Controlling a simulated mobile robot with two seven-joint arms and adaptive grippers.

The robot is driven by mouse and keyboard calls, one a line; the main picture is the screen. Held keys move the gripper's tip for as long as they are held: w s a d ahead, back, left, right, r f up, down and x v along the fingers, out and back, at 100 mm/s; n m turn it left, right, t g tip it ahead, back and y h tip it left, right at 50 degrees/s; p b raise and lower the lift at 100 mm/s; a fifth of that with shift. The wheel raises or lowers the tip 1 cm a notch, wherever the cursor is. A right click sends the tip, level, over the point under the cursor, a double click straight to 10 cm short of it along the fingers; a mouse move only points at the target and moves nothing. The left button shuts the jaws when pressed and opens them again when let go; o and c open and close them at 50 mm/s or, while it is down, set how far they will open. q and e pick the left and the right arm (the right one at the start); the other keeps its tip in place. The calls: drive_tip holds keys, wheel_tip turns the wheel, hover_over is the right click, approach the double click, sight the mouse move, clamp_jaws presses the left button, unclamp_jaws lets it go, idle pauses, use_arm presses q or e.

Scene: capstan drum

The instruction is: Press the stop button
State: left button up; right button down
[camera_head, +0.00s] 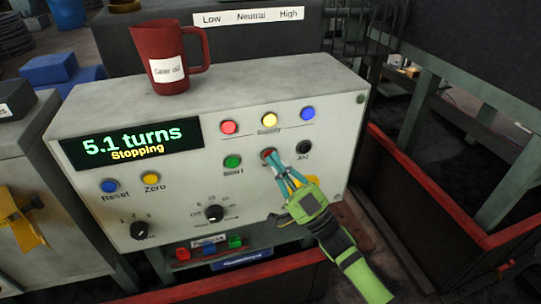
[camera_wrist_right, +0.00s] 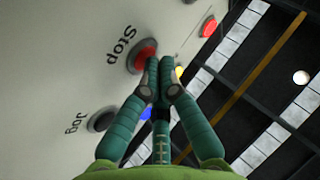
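The grey control box has a red stop button (camera_head: 268,154), labelled "Stop" in the wrist view (camera_wrist_right: 141,55). My right gripper (camera_head: 274,163) reaches up to it from the lower right. Its teal fingertips are together and hold nothing, and they lie at the button's edge in the wrist view (camera_wrist_right: 160,72). I cannot tell whether they touch or press it. The fingers hide the Stop label in the head view. The display (camera_head: 133,143) reads "5.1 turns" and "Stopping". My left gripper is out of view.
The green start button (camera_head: 232,161) is left of the stop button and the black jog button (camera_head: 303,147) right of it. Supply buttons, including a red one (camera_head: 228,127), sit above. A red oil jug (camera_head: 169,52) stands on the box. A red-edged frame (camera_head: 430,200) is at right.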

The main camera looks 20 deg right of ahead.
drive_tip(key=shift+s+p, duration=0.45)
drive_tip(key=shift+s, duration=0.35)
drive_tip(key=s+p, duration=0.2)
drive_tip(key=s, duration=0.3)
drive_tip(key=shift+d, duration=0.15)
idle(0.7)
